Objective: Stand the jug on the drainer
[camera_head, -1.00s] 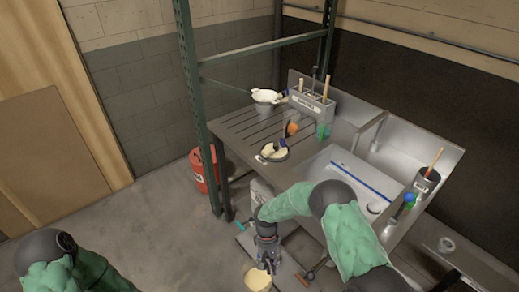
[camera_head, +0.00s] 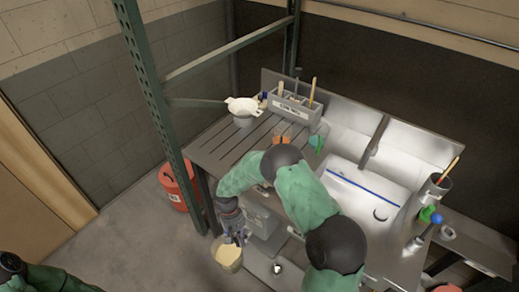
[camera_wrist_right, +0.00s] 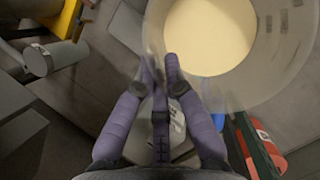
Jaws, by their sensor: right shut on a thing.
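The jug (camera_head: 228,257) is a clear, round vessel with cream-coloured contents. It hangs low in front of the bench, roughly upright, and shows large in the right wrist view (camera_wrist_right: 212,38). My right gripper (camera_head: 237,239) is shut on the jug's near side; its purple fingers meet at the wall in the wrist view (camera_wrist_right: 164,68). The drainer (camera_head: 212,147) is the dark slatted surface left of the sink, above and behind the jug. My right arm covers part of it. My left gripper is out of view; only a bit of that arm shows at bottom left.
A pot with a white cloth (camera_head: 243,107) and a grey caddy (camera_head: 291,109) stand along the drainer's back. An orange cup (camera_head: 283,131) sits near the arm.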

